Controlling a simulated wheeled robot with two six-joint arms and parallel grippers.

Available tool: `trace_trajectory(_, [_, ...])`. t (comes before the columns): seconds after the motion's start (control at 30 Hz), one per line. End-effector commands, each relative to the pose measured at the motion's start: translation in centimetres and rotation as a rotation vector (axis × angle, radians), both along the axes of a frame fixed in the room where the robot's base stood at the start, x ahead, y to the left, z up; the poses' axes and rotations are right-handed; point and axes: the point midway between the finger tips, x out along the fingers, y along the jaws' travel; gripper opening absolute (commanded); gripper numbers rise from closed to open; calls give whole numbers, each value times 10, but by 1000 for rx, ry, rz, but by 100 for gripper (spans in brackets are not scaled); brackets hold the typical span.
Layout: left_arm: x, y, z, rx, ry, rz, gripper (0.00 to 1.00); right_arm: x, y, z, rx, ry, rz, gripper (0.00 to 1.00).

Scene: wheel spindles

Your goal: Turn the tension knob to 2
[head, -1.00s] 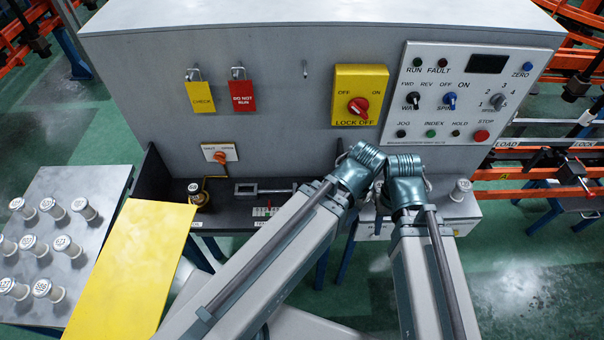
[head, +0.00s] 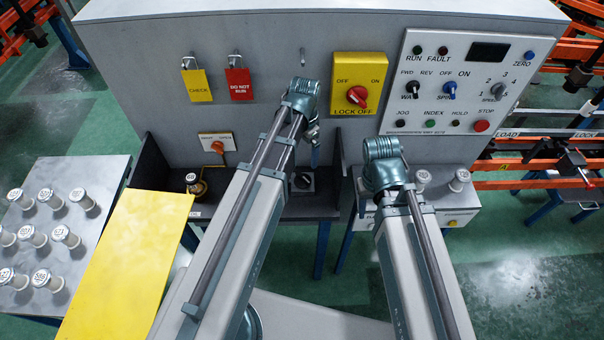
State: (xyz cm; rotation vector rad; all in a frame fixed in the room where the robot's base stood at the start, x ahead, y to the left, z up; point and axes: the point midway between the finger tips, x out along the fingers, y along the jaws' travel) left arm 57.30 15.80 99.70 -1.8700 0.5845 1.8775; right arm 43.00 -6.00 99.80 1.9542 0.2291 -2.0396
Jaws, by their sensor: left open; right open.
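No knob with a readable tension label shows. A dark square plate with a round grey, dial-like part (head: 303,182) sits on the low bench, partly behind my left arm; its marks are too small to read. My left gripper (head: 315,154) hangs below the wrist above the bench, right of and above that part, apart from it. It is open and mostly hidden by the wrist. My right wrist stands in front of the bench's right end, and its gripper is hidden behind it. A speed knob (head: 494,90) with numbers around it is on the white control panel (head: 410,75).
A red switch on a yellow lock-off plate (head: 343,70) and two padlocked tags, yellow (head: 196,85) and red (head: 240,84), are on the cabinet front. An orange knob (head: 217,147) is below. Several labelled spindles stand on the left table (head: 100,170), beside a yellow sheet (head: 130,265).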

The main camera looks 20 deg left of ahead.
Motion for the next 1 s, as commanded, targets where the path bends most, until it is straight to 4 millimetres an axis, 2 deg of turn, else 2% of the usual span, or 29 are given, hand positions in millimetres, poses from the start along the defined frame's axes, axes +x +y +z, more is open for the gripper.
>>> trace_trajectory(0.07, [6,6,0,-4,-2,-11,100,0,0,0,0,0,0,50])
trace_trajectory(0.27, [5,6,-2,-5,-3,-15,100,0,0,-2,0,0,0,50])
trace_trajectory(0.47, [5,6,-15,-5,-3,-14,100,0,0,-15,0,0,0,50])
trace_trajectory(1.0, [5,6,-86,-4,-2,-13,100,0,0,-86,0,0,-1,50])
